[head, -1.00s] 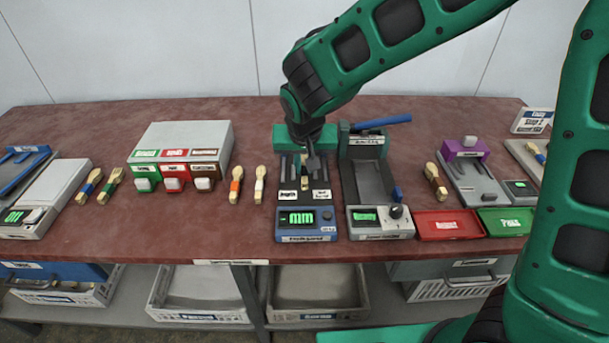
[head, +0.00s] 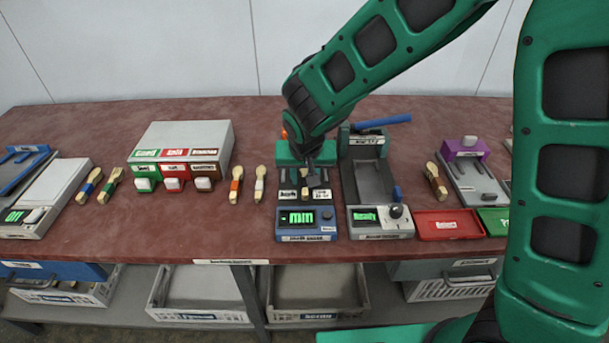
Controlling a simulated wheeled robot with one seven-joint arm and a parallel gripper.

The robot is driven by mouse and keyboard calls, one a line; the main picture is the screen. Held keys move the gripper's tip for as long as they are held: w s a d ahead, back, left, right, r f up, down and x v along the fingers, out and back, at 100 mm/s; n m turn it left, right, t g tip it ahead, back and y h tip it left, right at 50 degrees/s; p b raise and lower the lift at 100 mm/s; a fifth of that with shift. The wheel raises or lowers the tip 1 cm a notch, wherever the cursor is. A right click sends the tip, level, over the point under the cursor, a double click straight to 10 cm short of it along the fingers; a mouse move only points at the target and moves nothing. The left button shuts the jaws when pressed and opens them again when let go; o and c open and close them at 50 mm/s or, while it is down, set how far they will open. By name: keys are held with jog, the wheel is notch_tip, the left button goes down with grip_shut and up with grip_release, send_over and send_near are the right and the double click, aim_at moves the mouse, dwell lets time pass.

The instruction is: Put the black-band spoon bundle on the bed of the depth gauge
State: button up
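My gripper (head: 314,172) is over the blue-fronted gauge (head: 306,225) at the centre of the bench, which has a green "mm" display and a green block at its back. The fingers are small and dark; their opening cannot be made out. A small tan end, apparently of a spoon bundle (head: 304,193), shows on or just above this gauge's bed beside the fingers; its band is hidden, and whether it is gripped is unclear. Another bundle with a dark band (head: 435,182) lies on the bench to the right. The small labels do not clearly tell which device is the depth gauge.
A grey device (head: 380,222) with a blue handle stands close on the right. Orange-band (head: 236,185) and white-band (head: 260,185) bundles lie on the left. A red tray (head: 449,225) and purple-backed device (head: 465,149) are farther right. Bare bench (head: 130,235) lies in front.

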jog(key=v, duration=1.2)
jog(key=shift+r, duration=0.15)
jog(key=s+d+r+m+g+h, duration=0.1)
jog(key=s+d+m, duration=0.15)
jog(key=d, duration=1.05)
jog(key=s+d+r+m+g, duration=0.1)
jog(key=s+d, duration=0.2)
jog(key=d, duration=1)
jog(key=s+d+m+g, duration=0.1)
jog(key=s+d, duration=0.4)
jog(key=s, duration=0.4)
jog(key=s+d+f+m+g+y, duration=0.1)
jog(key=s+d, duration=0.5)
jog(key=s, duration=0.3)
jog(key=shift+s+d+f, duration=0.15)
jog(key=shift+s+d, duration=0.1)
jog(key=shift+d, duration=0.05)
jog(key=shift+m, duration=0.25)
